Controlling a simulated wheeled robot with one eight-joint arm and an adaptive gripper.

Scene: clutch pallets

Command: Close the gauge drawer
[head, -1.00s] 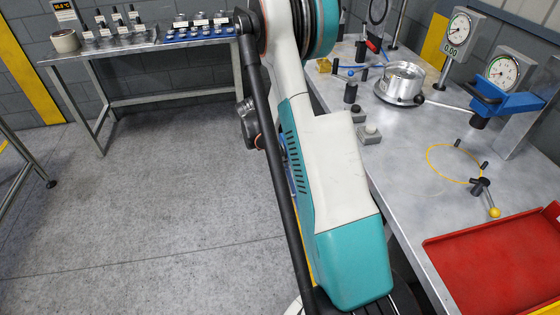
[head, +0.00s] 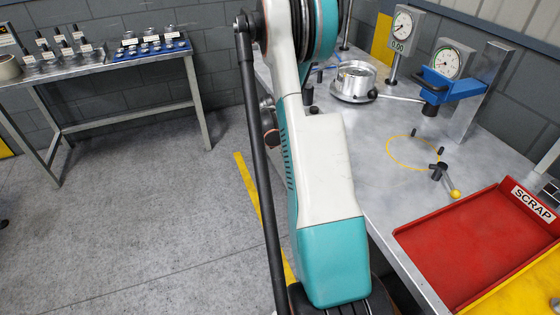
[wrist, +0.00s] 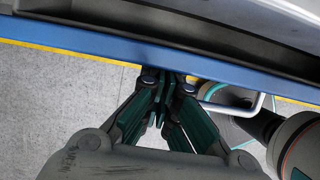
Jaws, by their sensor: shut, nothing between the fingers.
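The drawer's long blue front (wrist: 100,52) crosses the wrist view from left to right. A dark recess shows behind its top edge, below a pale grey edge at the top, so the drawer looks at least partly open. A pale metal loop (wrist: 232,112), perhaps the handle, hangs below the blue front at right. My gripper (wrist: 160,82) is shut and empty, its fingertips close to the lower edge of the blue front; I cannot tell whether they touch it. In the head view my arm shows, but the gripper and drawer are hidden.
The metal bench (head: 385,205) carries a round fixture (head: 355,80), dial gauges (head: 448,62) and a red scrap tray (head: 470,240). A side table (head: 110,63) with small parts stands at back left. The floor (head: 130,215) between is clear.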

